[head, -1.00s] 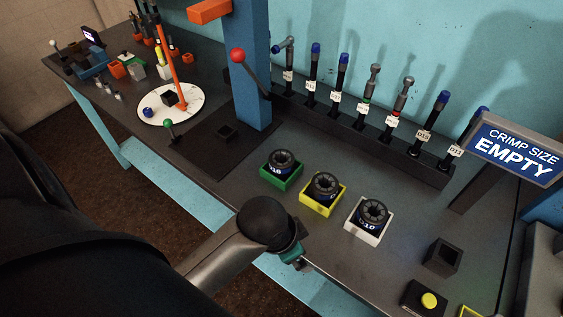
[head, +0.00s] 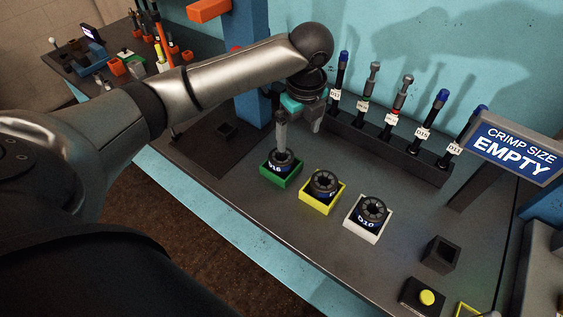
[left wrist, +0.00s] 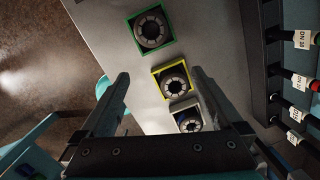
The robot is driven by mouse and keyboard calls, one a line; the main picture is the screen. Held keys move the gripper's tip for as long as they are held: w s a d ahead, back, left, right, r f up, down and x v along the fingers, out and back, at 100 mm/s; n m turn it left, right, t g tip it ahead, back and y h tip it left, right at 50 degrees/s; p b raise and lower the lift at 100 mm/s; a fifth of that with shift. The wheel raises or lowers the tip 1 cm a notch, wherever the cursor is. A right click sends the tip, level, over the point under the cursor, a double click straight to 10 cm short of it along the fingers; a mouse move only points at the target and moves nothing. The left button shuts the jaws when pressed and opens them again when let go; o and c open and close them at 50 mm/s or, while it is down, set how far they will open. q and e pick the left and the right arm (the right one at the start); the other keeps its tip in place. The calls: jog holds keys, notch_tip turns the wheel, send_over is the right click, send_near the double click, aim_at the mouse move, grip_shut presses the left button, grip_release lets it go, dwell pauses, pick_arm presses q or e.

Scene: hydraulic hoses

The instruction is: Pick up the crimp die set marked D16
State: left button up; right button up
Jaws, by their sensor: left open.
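Three round dark crimp die sets sit in small coloured trays on the bench. The one in the green tray (head: 281,178) carries a blue label that seems to read D16 (head: 279,160); a finger partly covers it. The die set in the yellow tray (head: 323,183) has an unclear label. My left gripper (head: 299,140) is open and empty, pointing down above the green tray's die. In the left wrist view, the green tray's die (left wrist: 152,32) lies beyond the fingertips, and the yellow tray's die (left wrist: 174,84) shows between the fingers.
A rack of upright labelled hoses (head: 390,140) stands behind the trays. A blue press column (head: 249,105) rises behind my gripper. A sign reading CRIMP SIZE EMPTY (head: 514,150), a dark open box (head: 441,253) and a yellow button (head: 428,298) are at the right. The bench between is clear.

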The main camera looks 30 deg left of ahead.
pick_arm(q)
jog(key=a+r+m, duration=0.1)
jog(key=a+r, duration=0.2)
jog(key=b, duration=0.1)
send_over(282, 164)
jog(key=w, duration=0.2)
notch_tip(282, 164, down, 9)
jog(key=shift+y, duration=0.3)
jog(key=shift+a+f, duration=0.25)
jog(key=shift+f, duration=0.75)
jog(key=shift+a+f, duration=0.2)
jog(key=shift+f, duration=0.75)
jog(key=shift+a+f, duration=0.25)
jog(key=shift+f, duration=0.75)
grip_shut()
jog(key=shift+w+r, duration=0.1)
jog(key=shift+r, duration=0.05)
